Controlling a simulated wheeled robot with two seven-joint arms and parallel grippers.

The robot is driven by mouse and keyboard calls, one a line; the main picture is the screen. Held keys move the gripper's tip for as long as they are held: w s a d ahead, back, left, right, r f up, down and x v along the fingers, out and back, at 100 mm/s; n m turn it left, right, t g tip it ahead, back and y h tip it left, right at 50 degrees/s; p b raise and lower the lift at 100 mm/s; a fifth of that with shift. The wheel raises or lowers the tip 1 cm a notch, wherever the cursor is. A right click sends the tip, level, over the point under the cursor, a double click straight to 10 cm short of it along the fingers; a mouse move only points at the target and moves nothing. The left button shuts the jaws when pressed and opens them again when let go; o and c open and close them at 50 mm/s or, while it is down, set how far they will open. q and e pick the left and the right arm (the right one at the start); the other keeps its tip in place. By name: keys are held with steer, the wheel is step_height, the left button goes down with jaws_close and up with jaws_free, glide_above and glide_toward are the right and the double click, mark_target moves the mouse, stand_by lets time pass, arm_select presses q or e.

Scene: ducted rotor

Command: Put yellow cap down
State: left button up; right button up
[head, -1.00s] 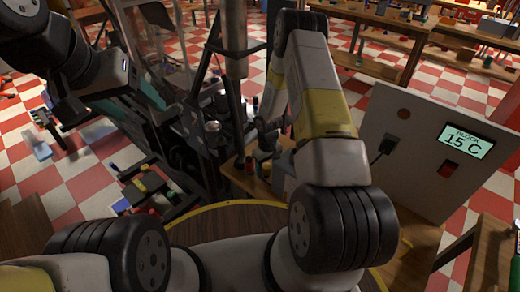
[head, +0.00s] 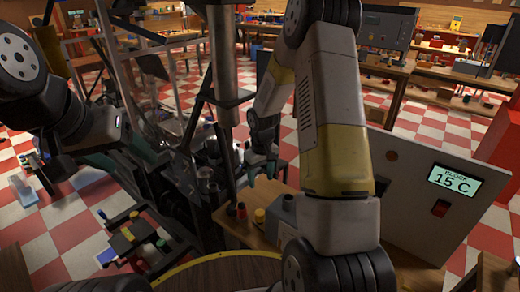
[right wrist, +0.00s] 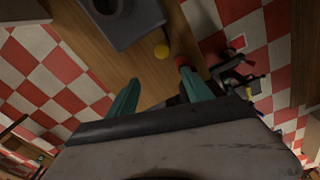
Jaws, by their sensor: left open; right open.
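The yellow cap (head: 259,216) stands on a small wooden bench top (head: 235,228), beside a grey block (head: 285,212). My right gripper (head: 262,168) is above and behind the cap in the head view. Its green fingers in the right wrist view (right wrist: 160,92) are spread with nothing between them. My left gripper (head: 124,158) is at the left, open, with its teal fingers partly hard to make out against the dark machinery.
A red-topped item (head: 241,210) stands close to the cap. A dark post (head: 226,150) rises just left of the bench. A white panel (head: 415,190) reading 15 C stands at the right. A rack of small coloured parts (head: 135,240) is at lower left.

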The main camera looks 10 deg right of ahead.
steer(key=s+r+m+t, duration=0.1)
steer(key=s+r, duration=0.4)
steer(key=r, duration=0.6)
steer(key=s+r+m+t, duration=0.15)
steer(key=s+r, duration=0.25)
steer(key=r, duration=0.7)
steer(key=s+a+r+t+y, duration=0.1)
steer(key=s+r, duration=0.3)
steer(key=s, duration=0.3)
steer(key=s+a+r+t+y, duration=0.1)
steer(key=s+r, duration=0.3)
steer(key=s, duration=0.4)
steer(key=shift+s+a+r+m+t, duration=0.15)
steer(key=shift+a+r+m+t, duration=0.15)
steer(key=shift+m+t, duration=0.15)
